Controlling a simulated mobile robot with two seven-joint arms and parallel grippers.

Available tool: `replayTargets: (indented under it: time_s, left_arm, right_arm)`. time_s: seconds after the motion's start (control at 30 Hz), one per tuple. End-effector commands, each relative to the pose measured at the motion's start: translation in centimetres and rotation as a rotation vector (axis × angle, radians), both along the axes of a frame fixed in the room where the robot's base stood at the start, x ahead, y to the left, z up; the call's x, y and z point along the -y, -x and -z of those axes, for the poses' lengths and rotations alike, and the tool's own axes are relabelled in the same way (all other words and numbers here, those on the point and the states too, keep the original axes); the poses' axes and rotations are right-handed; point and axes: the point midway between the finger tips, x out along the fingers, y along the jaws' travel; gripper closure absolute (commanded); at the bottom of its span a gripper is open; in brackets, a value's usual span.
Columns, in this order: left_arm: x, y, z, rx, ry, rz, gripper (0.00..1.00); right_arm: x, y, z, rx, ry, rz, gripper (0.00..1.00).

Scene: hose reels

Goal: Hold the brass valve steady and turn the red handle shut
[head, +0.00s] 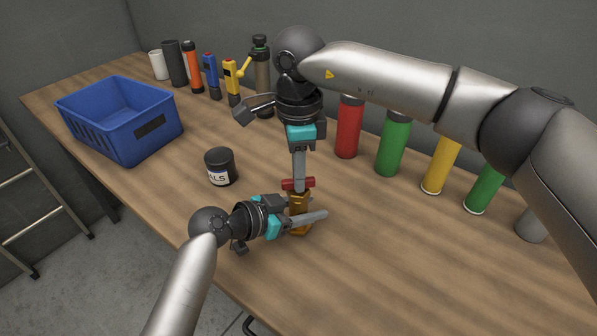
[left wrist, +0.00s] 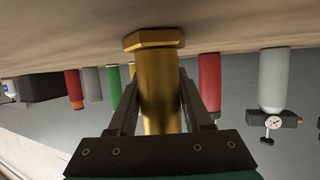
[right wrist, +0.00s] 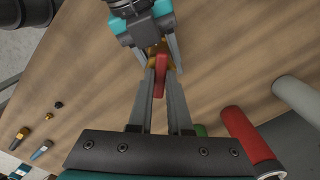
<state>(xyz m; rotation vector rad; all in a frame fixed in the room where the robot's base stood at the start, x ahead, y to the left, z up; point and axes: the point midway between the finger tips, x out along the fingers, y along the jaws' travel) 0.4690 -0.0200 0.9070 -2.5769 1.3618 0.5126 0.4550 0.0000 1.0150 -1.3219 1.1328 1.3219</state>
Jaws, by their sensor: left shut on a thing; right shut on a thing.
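The brass valve (head: 299,202) stands upright on the wooden table. Its gold body and hexagonal foot (left wrist: 153,40) show in the left wrist view. My left gripper (head: 298,219) is shut on the valve body from the left side, low above the table. The red handle (head: 291,184) lies on top of the valve. My right gripper (head: 299,184) points down from above and is shut on the handle. In the right wrist view the handle (right wrist: 160,76) sits between the two fingers. The fingers hide part of the handle and the valve's top.
A black labelled jar (head: 220,167) stands left of the valve. A blue crate (head: 120,120) is at the far left. Red (head: 349,128), green (head: 392,145) and yellow (head: 440,166) cylinders line the back. The table's front right is clear.

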Motion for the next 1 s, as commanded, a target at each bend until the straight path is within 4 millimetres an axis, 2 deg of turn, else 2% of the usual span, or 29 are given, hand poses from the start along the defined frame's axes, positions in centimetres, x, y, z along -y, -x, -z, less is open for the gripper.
replayTargets:
  time_s: [0.6, 1.0]
  left_arm:
    - [-0.07, 0.01, 0.13, -0.001, -0.003, -0.001, 1.00]
    - [-0.07, 0.02, 0.13, -0.002, -0.004, -0.001, 1.00]
  right_arm:
    - [-0.04, -0.01, -0.14, 0.001, -0.002, 0.563, 1.00]
    - [-0.04, -0.02, -0.15, 0.001, -0.002, 0.781, 1.00]
